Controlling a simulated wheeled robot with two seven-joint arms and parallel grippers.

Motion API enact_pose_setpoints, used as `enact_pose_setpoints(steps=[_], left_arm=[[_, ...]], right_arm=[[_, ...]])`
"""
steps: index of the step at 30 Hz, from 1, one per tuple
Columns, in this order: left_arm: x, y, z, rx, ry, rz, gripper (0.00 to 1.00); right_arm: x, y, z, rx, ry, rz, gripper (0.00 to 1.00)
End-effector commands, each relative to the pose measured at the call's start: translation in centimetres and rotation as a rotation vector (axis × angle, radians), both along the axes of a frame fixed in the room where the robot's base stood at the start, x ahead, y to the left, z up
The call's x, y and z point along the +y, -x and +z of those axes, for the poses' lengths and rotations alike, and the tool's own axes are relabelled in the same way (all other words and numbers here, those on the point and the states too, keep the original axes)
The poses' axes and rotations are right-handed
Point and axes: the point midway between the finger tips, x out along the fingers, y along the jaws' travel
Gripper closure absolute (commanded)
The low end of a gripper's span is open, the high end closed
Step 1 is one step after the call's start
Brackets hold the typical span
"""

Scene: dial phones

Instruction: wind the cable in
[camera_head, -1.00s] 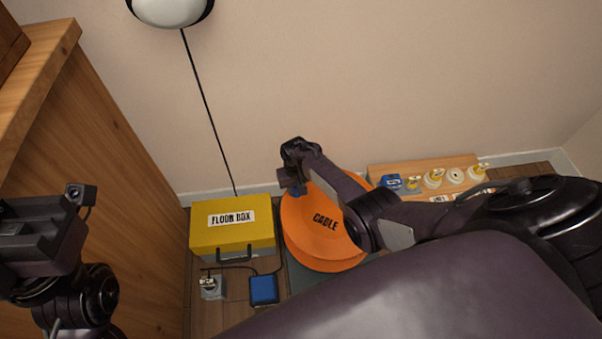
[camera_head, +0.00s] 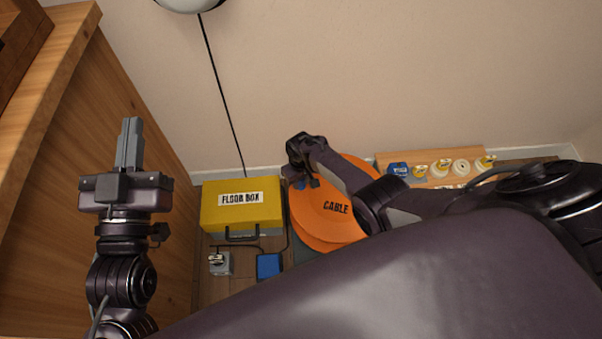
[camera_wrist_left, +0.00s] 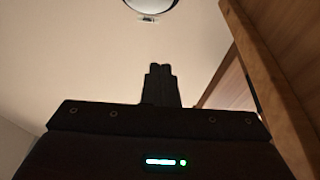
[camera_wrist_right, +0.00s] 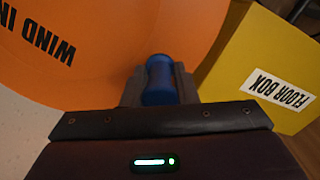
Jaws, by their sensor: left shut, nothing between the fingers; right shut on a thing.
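The orange cable reel (camera_head: 328,217), marked CABLE, stands on the floor against the wall. In the right wrist view its orange face (camera_wrist_right: 110,30) carries the words WIND IN. My right gripper (camera_wrist_right: 160,85) is shut on a blue crank handle (camera_wrist_right: 159,80) at the reel's edge. In the head view my right gripper (camera_head: 298,178) is at the reel's upper left, and my arm covers part of the reel. My left gripper (camera_head: 130,145) is shut and empty, raised upright beside the wooden furniture. It also shows shut in the left wrist view (camera_wrist_left: 160,70).
A yellow floor box (camera_head: 241,205) stands just left of the reel. A blue block (camera_head: 269,266) and a small grey box (camera_head: 220,263) with a dark cable lie in front of it. A wooden shelf (camera_head: 470,158) with several small items is at right. Wooden furniture (camera_head: 70,130) bounds the left.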

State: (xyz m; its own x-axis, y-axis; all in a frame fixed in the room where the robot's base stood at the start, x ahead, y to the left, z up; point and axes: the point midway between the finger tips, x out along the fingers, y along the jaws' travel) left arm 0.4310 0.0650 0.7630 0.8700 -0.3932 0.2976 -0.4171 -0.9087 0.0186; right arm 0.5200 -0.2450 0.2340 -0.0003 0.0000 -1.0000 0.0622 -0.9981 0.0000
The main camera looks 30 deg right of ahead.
Motion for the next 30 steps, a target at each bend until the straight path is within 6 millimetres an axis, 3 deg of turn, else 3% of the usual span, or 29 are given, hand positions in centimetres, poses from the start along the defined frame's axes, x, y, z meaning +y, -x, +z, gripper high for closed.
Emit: enact_pose_setpoints(steps=[7, 8, 11, 23, 30], left_arm=[[0.0, 0.0, 0.0, 0.0, 0.0, 0.0, 1.0], [0.0, 0.0, 0.0, -0.001, 0.0, 0.0, 1.0], [0.0, 0.0, 0.0, -0.001, 0.0, 0.0, 1.0], [0.0, -0.1, 0.0, 0.008, -0.004, 0.0, 1.0], [-0.5, -0.1, -5.2, 0.228, -0.091, -0.009, 1.0]], right_arm=[[0.0, 0.0, 0.0, -0.001, -0.001, 0.0, 1.0], [0.0, 0.0, 0.0, -0.001, -0.001, 0.0, 0.72], [0.0, 0.0, 0.0, -0.001, -0.001, 0.0, 0.59], [0.0, 0.0, 0.2, 0.0, 0.0, -0.001, 0.58], [0.0, 0.0, 1.1, 0.0, 0.0, -0.001, 0.58]])
